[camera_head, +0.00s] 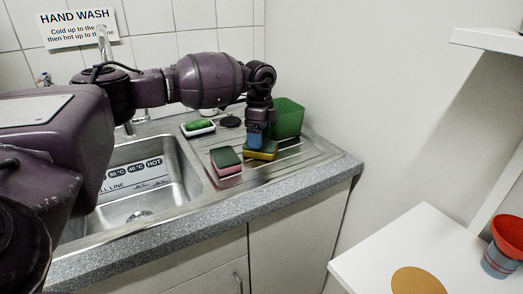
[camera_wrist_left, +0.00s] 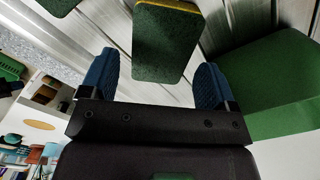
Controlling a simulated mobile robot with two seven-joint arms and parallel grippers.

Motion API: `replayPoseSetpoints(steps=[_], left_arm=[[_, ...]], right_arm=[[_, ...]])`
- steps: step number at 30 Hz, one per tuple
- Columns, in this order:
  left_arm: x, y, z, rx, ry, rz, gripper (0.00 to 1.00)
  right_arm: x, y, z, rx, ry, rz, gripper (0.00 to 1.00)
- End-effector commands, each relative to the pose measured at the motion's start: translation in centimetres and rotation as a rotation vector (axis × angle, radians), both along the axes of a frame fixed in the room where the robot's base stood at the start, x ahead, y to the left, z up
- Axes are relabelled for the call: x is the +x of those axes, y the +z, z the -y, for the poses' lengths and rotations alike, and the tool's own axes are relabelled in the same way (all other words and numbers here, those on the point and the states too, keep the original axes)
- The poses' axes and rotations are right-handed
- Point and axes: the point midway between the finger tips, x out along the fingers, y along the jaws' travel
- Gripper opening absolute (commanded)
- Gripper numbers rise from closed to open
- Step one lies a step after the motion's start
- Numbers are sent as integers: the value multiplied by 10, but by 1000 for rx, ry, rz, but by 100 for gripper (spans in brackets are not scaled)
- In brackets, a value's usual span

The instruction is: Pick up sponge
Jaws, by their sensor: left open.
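A yellow sponge with a dark green top (camera_head: 262,152) lies on the ribbed steel drainboard. My left gripper (camera_head: 257,138) points down at it, with blue fingertips. In the left wrist view the green face and yellow edge of this sponge (camera_wrist_left: 166,40) show between and beyond the two open fingers (camera_wrist_left: 157,62), with gaps on both sides. A pink sponge with a dark green top (camera_head: 226,161) lies to the left, nearer the front edge. My right gripper is not in view.
A green container (camera_head: 289,117) stands close behind and right of my gripper; it also fills the right of the wrist view (camera_wrist_left: 272,85). A white dish with a green item (camera_head: 198,127) and a dark round piece (camera_head: 230,121) lie behind. The sink basin (camera_head: 140,175) is left.

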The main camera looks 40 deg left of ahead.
Motion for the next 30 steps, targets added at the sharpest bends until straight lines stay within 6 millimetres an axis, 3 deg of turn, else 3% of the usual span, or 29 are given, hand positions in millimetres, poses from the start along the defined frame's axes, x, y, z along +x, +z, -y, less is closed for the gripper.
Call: replayPoseSetpoints(steps=[1,6,15,23,30], left_arm=[[1,-14,0,1,-1,-10,82],[2,-37,1,1,0,-10,82],[2,-40,2,0,0,-2,82],[2,-41,2,0,0,-3,46],[2,-41,2,-1,0,-4,43]], right_arm=[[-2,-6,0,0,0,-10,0],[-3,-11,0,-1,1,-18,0],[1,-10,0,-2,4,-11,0],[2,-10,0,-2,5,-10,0],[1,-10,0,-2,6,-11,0]])
